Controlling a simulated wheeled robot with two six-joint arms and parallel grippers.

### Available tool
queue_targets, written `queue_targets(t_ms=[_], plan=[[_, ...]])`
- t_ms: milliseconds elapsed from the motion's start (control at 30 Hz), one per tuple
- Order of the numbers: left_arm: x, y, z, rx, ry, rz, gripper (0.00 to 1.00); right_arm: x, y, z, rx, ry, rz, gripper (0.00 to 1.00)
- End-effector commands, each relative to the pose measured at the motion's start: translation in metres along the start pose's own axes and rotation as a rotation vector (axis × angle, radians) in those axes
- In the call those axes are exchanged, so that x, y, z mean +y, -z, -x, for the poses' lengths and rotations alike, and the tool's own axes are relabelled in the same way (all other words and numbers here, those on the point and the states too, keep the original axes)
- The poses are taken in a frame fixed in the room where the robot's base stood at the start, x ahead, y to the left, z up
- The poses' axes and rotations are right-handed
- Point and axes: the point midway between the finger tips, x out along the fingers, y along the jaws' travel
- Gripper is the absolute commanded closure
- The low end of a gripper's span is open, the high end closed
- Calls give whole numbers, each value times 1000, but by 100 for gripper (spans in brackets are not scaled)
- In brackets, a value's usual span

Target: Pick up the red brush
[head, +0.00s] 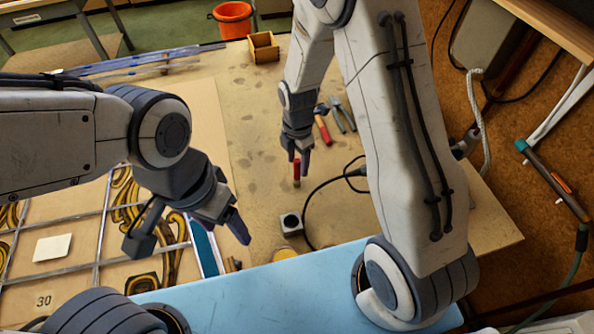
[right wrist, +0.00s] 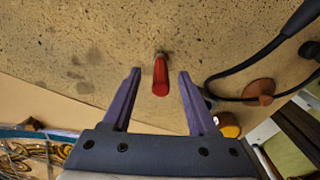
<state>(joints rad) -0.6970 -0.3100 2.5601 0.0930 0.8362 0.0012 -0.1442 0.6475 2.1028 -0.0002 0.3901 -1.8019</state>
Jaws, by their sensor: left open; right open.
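The red brush (head: 297,170) is on the tan worktable (head: 262,120) in the head view, right under my right gripper (head: 300,165). In the right wrist view the red brush (right wrist: 160,78) shows as a red handle with a darker far end. It appears centred between the two spread purple fingers of my right gripper (right wrist: 159,75), with a gap on each side. Whether it lies at fingertip depth is hard to tell. My left gripper (head: 238,230) hangs empty near the leaded panel (head: 98,225), well to the left of the brush.
Pliers-like tools (head: 340,115) lie just beyond the right gripper. A small dark-topped block (head: 291,223) and a black cable (head: 318,190) are nearer. A wooden box (head: 263,48) stands at the back. A blue surface (head: 260,288) runs along the front.

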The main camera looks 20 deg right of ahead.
Motion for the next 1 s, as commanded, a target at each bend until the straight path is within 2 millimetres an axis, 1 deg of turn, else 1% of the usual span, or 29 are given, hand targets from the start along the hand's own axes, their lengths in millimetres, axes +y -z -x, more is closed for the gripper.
queue_targets(t_ms=[33, 100, 200, 300, 567, 667, 700, 733, 1000], plan=[[1, 0, 8, 0, 0, -1, 30, -2, 2, -4, 2, 7, 1, 41], [1, 1, 14, 0, 0, -2, 30, -2, 3, -13, 2, 7, 0, 41], [1, 1, 16, 0, 0, -2, 30, -2, 3, -27, 1, 6, -1, 41], [1, 1, 17, 0, 0, -3, 30, -2, 3, -35, 1, 3, -1, 41], [1, 1, 16, 0, 0, -3, 30, -1, 3, -38, 0, 0, -1, 41], [1, 1, 16, 0, 0, -3, 30, -1, 3, -37, 0, 1, -1, 75], [1, 1, 16, 0, 0, -3, 30, -1, 3, -37, 0, 1, -1, 90], [1, 1, 16, 0, 0, -3, 30, -1, 3, -37, 0, 1, -1, 100], [1, 1, 16, 0, 0, -3, 30, -1, 3, -37, 0, 1, -1, 100]])
